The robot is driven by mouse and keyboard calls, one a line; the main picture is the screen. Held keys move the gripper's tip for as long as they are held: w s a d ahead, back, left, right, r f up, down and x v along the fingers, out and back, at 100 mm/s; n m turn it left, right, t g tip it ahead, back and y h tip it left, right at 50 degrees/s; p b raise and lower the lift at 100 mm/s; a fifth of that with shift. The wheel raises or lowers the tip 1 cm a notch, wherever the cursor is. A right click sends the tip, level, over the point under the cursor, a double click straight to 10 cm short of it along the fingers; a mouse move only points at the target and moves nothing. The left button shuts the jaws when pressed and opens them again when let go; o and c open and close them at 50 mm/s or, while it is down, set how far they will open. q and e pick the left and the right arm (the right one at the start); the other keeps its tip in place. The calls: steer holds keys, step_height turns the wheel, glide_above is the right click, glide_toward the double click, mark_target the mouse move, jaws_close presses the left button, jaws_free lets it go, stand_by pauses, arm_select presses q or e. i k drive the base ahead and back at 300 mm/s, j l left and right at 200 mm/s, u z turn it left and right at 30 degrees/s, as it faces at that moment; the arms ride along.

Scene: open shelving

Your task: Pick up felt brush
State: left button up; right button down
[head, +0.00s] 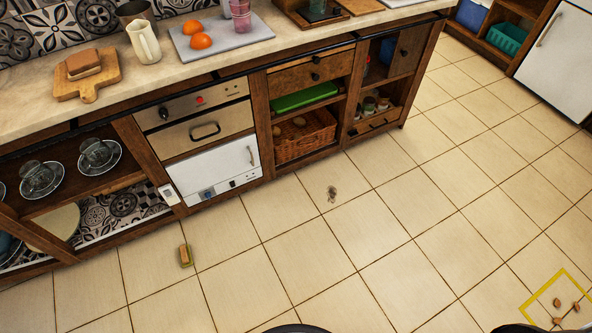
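A small brush-like block (185,255), tan-brown on top with a greenish edge, lies on the tiled floor in front of the counter, left of centre in the head view. It looks like the felt brush, but it is too small to be sure. Nothing touches it. Neither of my grippers shows in the view, so I cannot see their states.
A small dark clump (332,193) lies on the floor. Several brown bits lie by a yellow floor outline (538,299) at lower right. The wooden counter (262,118) bounds the floor behind. The tiles between are clear.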

mark_target(186, 257)
steer(key=u, duration=1.3)
